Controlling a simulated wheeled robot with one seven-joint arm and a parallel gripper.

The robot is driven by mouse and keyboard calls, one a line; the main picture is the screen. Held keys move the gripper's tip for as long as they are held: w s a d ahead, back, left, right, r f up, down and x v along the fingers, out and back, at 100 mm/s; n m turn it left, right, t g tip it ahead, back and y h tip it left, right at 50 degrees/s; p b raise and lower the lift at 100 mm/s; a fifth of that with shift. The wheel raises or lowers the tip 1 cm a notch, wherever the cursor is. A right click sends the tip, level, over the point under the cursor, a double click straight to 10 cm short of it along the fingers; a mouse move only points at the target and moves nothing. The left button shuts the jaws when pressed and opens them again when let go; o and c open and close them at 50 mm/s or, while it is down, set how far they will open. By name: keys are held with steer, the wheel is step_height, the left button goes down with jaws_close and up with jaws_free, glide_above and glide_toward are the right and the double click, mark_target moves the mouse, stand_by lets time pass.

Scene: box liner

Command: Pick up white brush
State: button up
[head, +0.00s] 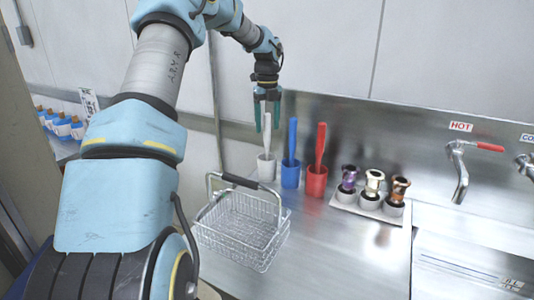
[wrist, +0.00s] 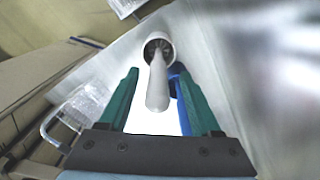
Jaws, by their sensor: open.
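The white brush (head: 267,131) stands upright, a little tilted, in a white cup (head: 266,168) on the steel counter. My gripper (head: 266,122) is open above the cup, with its green fingers on either side of the top of the brush handle. In the wrist view the white brush handle (wrist: 157,88) lies between the open fingers (wrist: 160,95), and its lower end goes into the white cup (wrist: 158,42). I cannot tell whether either finger touches the handle.
A blue brush in a blue cup (head: 290,175) and a red brush in a red cup (head: 316,182) stand just right. A wire basket (head: 242,232) sits in front. Several metal items stand in a white tray (head: 371,207). A faucet (head: 460,172) is at right.

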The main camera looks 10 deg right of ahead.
mark_target(267, 144)
steer(key=shift+s+f+p, duration=0.2)
steer(key=shift+f+p, duration=0.6)
steer(key=shift+f, duration=1.3)
steer(key=shift+c, duration=0.3)
jaws_close()
